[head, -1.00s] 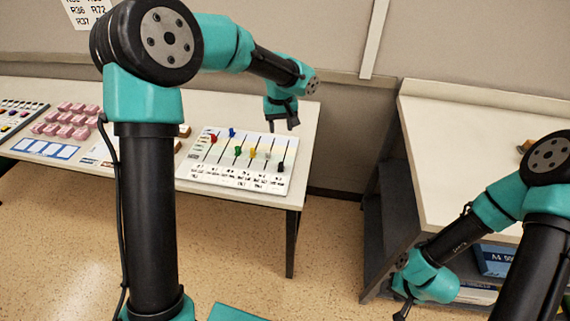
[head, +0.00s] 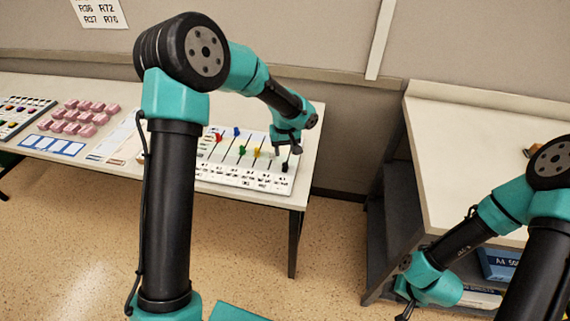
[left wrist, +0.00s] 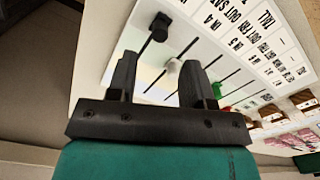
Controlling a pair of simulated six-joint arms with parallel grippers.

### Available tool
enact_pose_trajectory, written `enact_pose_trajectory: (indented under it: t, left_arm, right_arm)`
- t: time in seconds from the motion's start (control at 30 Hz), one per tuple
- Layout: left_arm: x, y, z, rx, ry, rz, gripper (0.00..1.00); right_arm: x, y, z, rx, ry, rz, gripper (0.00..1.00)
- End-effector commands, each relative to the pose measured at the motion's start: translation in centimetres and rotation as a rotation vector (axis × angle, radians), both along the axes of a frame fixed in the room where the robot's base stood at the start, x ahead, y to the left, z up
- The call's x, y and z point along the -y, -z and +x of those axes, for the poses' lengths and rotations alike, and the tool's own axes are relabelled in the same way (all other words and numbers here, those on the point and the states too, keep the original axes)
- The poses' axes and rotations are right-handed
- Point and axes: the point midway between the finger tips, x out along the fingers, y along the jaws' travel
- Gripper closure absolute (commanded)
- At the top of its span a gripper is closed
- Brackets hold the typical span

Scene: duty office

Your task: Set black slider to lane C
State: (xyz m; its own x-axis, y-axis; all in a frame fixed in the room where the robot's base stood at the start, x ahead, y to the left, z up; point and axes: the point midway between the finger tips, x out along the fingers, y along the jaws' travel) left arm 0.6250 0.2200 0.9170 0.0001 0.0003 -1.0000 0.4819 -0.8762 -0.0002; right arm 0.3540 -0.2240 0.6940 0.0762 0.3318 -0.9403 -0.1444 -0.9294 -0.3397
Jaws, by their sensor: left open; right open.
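The slider board (head: 240,178) lies on the left table, with several coloured knobs on parallel slots. The black slider (head: 285,168) is at the near end of the rightmost slot. In the left wrist view the black slider (left wrist: 159,27) stands just beyond my fingertips. My left gripper (head: 293,149) is open and empty above the board's right side, and shows in the left wrist view (left wrist: 160,62). My right gripper (head: 404,309) is open, low by the right desk. Lane letters are too small to read.
Pink blocks (head: 85,118) and another panel of coloured knobs (head: 20,115) lie further left on the table. Green and red knobs sit along the board's other slots. The right desk (head: 470,170) stands apart, with a floor gap between.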

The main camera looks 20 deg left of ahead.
Motion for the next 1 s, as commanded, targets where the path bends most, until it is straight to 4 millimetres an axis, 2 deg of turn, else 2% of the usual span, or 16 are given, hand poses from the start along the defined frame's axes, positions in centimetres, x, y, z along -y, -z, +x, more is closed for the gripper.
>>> enact_pose_trajectory:
  t: [0.2, 0.4, 0.6, 0.83, 1.0]
  left_arm:
    - [0.0, 3.9, -0.1, -0.004, 0.0, 0.0, 0.53]
    - [0.0, 6.5, 0.0, -0.002, 0.001, 0.0, 0.53]
    - [0.0, 7.4, 0.0, -0.001, -0.001, 0.0, 0.53]
    - [0.0, 7.4, 0.0, 0.0, 0.0, 0.0, 0.53]
    - [0.0, 7.3, 0.0, 0.0, 0.0, 0.0, 0.7]
  right_arm:
    - [0.0, 0.0, 0.0, 0.0, 0.0, 0.0, 0.57]
    - [0.0, 0.0, 0.0, 0.0, 0.0, 0.0, 0.57]
    - [0.0, 0.0, 0.0, 0.0, 0.0, 0.0, 0.57]
    - [0.0, 0.0, 0.0, 0.0, 0.0, 0.0, 0.57]
    - [0.0, 0.0, 0.0, 0.0, 0.0, 0.0, 0.57]
